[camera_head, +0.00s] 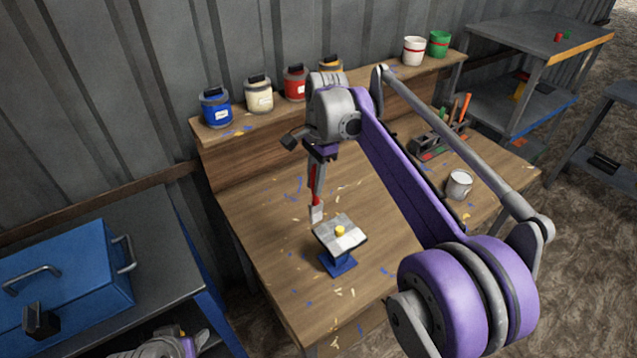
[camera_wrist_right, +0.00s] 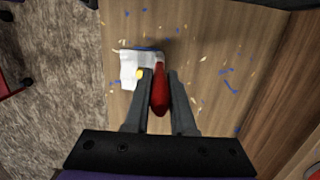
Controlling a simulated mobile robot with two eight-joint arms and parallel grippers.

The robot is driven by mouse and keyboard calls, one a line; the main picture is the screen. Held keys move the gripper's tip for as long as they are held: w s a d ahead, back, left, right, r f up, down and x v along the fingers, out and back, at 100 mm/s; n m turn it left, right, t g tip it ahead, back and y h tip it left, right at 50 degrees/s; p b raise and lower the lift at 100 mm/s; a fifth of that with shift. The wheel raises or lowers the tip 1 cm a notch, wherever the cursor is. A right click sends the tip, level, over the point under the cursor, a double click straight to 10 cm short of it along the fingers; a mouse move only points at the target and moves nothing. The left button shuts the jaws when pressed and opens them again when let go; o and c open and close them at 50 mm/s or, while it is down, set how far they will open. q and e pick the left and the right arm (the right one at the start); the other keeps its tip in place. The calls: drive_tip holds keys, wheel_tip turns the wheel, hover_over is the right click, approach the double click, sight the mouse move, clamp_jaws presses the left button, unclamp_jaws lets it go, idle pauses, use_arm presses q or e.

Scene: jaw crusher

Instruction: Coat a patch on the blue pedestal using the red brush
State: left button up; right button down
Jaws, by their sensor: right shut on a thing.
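The blue pedestal (camera_head: 338,263) stands on the workbench with a tilted pale grey-white plate (camera_head: 352,238) on top and a yellow knob (camera_head: 340,231) on that plate. My right gripper (camera_head: 318,160) is shut on the red brush (camera_head: 315,188), which hangs bristles down. Its pale bristle end (camera_head: 316,213) is just behind and left of the plate; I cannot tell whether they touch. In the right wrist view, the brush's red handle (camera_wrist_right: 160,92) sits between the two dark fingers, with the white plate (camera_wrist_right: 129,72) partly hidden behind them. My left gripper is not clearly visible.
Several paint jars, including a blue one (camera_head: 216,108), line the back shelf. A white mug (camera_head: 459,184) and a tool caddy (camera_head: 438,140) stand on the bench's right side. A blue toolbox (camera_head: 70,270) is on the left table. Bench around the pedestal holds only paint flecks.

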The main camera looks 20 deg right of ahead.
sight(315, 204)
use_arm(q)
drive_tip(key=shift+s, duration=0.1)
use_arm(e)
drive_tip(key=shift+s, duration=0.15)
drive_tip(key=shift+f+b, duration=0.6)
drive_tip(key=shift+f, duration=1.2)
use_arm(q)
drive_tip(key=shift+s+f, duration=0.65)
drive_tip(key=shift+f, duration=0.35)
use_arm(e)
drive_tip(key=shift+r, duration=0.1)
use_arm(q)
drive_tip(key=shift+w, duration=0.2)
use_arm(e)
drive_tip(key=shift+w, duration=0.2)
use_arm(q)
drive_tip(key=shift+s, duration=0.15)
use_arm(e)
drive_tip(key=shift+s, duration=0.1)
use_arm(q)
drive_tip(key=shift+s+f, duration=0.1)
drive_tip(key=shift+f, duration=0.2)
use_arm(e)
drive_tip(key=shift+f, duration=0.55)
